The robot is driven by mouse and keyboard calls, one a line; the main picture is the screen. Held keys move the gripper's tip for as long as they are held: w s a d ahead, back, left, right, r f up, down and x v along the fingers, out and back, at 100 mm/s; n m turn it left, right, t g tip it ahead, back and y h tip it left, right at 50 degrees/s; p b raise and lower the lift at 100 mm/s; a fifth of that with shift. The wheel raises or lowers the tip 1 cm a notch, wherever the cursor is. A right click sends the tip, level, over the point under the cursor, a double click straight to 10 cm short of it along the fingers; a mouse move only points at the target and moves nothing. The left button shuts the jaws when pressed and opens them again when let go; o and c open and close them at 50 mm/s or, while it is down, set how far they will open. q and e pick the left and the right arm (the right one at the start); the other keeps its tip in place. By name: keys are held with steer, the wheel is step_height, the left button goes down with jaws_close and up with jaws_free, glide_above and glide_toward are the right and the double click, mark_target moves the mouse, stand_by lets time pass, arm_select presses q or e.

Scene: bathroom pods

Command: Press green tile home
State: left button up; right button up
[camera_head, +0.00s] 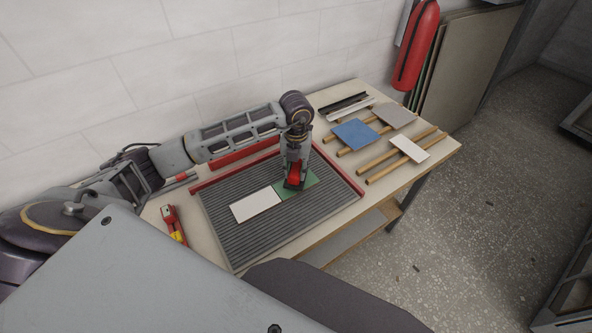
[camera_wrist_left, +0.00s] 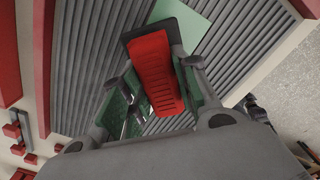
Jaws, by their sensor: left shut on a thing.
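The green tile (camera_head: 311,180) lies on the grey ribbed bed (camera_head: 225,238), against the right end of a white tile (camera_head: 254,206). My left gripper (camera_head: 294,166) points down over the green tile. It is shut on a red-handled tool (camera_head: 294,175) with a dark flat base. In the left wrist view the red handle (camera_wrist_left: 158,70) sits between the fingers (camera_wrist_left: 155,95), and part of the green tile (camera_wrist_left: 187,20) shows beyond the dark base. The base covers part of the tile; I cannot tell whether it touches it. My right gripper is not in view.
Red rails (camera_head: 342,170) edge the bed. A red and yellow tool (camera_head: 173,224) lies left of it. On the right, a blue tile (camera_head: 355,134), a grey tile (camera_head: 394,115) and another white tile (camera_head: 410,148) rest on wooden strips. A wall stands behind the table.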

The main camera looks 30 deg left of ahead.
arm_select(q)
steer(key=shift+r+p, duration=0.35)
steer(key=shift+r, duration=0.4)
steer(key=shift+r+p, duration=0.45)
steer(key=shift+r, duration=0.45)
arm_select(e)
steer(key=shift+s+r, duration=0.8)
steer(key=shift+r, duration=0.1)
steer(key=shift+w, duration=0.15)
